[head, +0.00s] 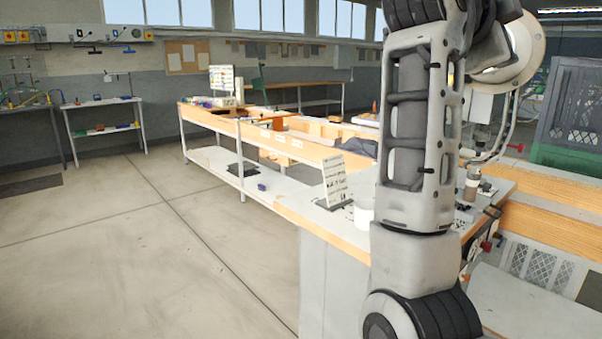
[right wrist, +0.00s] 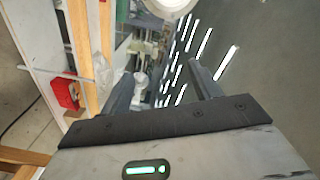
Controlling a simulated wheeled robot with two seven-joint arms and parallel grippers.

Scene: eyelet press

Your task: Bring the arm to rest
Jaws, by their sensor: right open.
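My right gripper (right wrist: 162,76) shows in the right wrist view, with its two dark fingers apart and nothing between them. Past the fingers are a blurred background and a dark area with bright strips. In the head view, one of my arms stands upright in the foreground, right of the middle, and bends at the top edge. No gripper shows in the head view. My left gripper is in neither view.
A long workbench (head: 262,188) runs back from behind my arm, with a white printed sign (head: 335,180) on it. A white cup (head: 363,213) stands near my arm. The floor (head: 110,250) at left is clear. A red bin (right wrist: 64,90) shows at left in the wrist view.

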